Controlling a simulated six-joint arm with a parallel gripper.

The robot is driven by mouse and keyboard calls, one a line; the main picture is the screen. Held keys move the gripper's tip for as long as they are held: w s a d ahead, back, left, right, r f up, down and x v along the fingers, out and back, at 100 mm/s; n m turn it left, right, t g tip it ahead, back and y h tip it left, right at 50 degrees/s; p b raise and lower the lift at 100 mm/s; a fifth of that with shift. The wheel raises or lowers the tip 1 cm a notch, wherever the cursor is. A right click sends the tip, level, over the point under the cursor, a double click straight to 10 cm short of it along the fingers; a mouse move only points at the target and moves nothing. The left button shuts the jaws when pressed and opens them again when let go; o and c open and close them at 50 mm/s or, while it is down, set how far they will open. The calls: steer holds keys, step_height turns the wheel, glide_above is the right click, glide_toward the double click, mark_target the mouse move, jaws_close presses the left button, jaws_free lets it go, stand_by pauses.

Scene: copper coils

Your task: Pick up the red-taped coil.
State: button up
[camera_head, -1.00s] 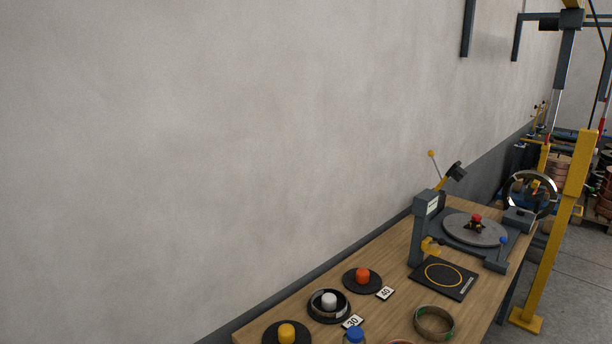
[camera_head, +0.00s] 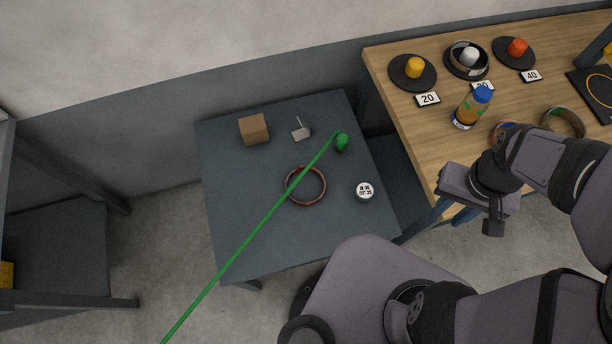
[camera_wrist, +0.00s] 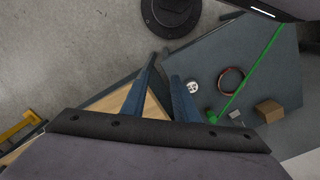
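A reddish-brown copper coil (camera_head: 322,190) lies flat on a dark grey table; a separate band of red tape is too small to make out. It also shows in the wrist view (camera_wrist: 242,76). A second coil (camera_head: 507,127) on the wooden bench is mostly hidden behind my arm. A coil with green patches (camera_head: 572,112) lies to its right. My gripper (camera_wrist: 163,68) has its two blue fingers apart with nothing between them. In the head view, it is over the bench's front edge, right of the grey table and away from the coil on it.
A green cord (camera_head: 250,237) runs from a green item (camera_head: 342,142) across the coil's left side. A brown block (camera_head: 254,130), a small metal piece (camera_head: 300,132) and a white-topped tin (camera_head: 365,191) stand around. A bottle (camera_head: 470,107) and numbered posts occupy the bench (camera_head: 440,135).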

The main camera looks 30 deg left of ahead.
steer(key=a+f+n+h+b, duration=0.5)
steer(key=f+n+b, duration=0.45)
steer(key=f, duration=0.35)
steer(key=n+t+y+b, duration=0.3)
steer(key=n+t+b, duration=1.2)
steer(key=n, duration=0.8)
glide_toward(320, 196)
steer(key=shift+w+d+r+g, duration=0.5)
steer(key=shift+w+d+g, duration=0.25)
steer(key=shift+w, duration=0.1)
steer(key=shift+s+a+f+n+y+b, duration=0.1)
steer(key=shift+s+a+n+y+b, duration=0.2)
steer(key=shift+a+n, duration=0.05)
steer(key=shift+x, duration=3.7)
steer(key=shift+a, duration=0.15)
jaws_close()
